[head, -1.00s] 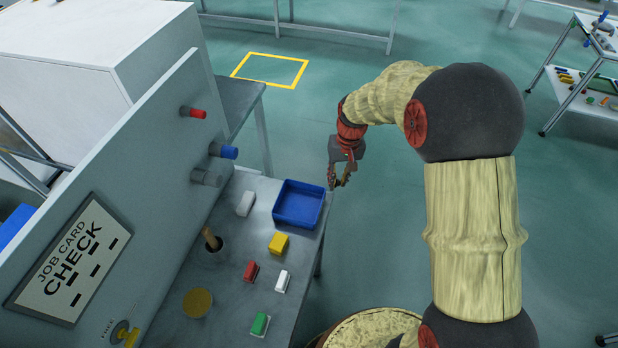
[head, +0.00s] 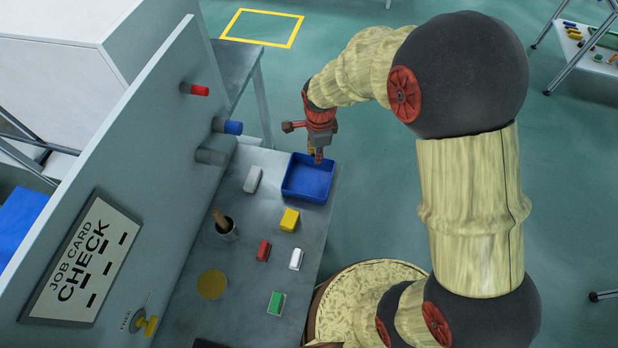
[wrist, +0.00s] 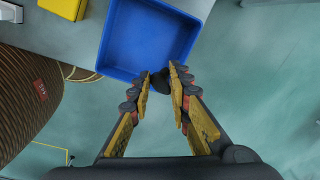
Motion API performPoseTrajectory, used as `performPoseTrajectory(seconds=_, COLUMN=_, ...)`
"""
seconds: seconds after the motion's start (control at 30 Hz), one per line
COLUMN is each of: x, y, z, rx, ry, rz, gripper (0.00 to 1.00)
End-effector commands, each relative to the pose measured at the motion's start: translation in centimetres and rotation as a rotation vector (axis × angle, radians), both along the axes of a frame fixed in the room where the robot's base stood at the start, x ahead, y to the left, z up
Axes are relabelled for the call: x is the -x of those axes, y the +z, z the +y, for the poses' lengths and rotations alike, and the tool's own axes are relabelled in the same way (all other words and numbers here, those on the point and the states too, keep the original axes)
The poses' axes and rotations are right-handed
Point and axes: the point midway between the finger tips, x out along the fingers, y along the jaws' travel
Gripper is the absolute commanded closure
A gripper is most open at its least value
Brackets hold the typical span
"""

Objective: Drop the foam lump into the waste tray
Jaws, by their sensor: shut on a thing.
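The waste tray (head: 306,186) is a blue, open, square box on the grey bench, and its bare floor shows in the wrist view (wrist: 146,38). My gripper (head: 319,157) hangs at the tray's far right corner in the head view. In the wrist view my gripper (wrist: 161,84) has its fingertips closed around a small dark lump (wrist: 160,79), which I take as the foam lump. The fingertips overlap the tray's rim there; the height above it is hard to tell. The fingers hide much of the lump, and it cannot be made out in the head view.
A white block (head: 253,180), yellow block (head: 289,219), red block (head: 263,250), small white block (head: 296,259) and green block (head: 275,302) lie near the tray. A cup with a wooden handle (head: 223,224) stands by the upright panel (head: 120,200), which has protruding pegs.

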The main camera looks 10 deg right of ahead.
Motion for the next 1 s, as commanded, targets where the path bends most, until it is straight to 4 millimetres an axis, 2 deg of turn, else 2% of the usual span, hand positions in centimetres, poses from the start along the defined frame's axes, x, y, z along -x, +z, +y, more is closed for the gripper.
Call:
performPoseTrajectory(seconds=0.2, x=0.8, y=-0.3, z=1.2, rx=0.000, ry=-0.199, rz=0.000, gripper=0.91)
performPoseTrajectory(seconds=0.47, x=1.0, y=-0.8, z=1.4, rx=0.000, ry=-0.264, rz=0.001, gripper=0.91)
performPoseTrajectory(seconds=1.0, x=1.0, y=-6.0, z=1.4, rx=0.000, ry=-0.263, rz=0.001, gripper=0.91)
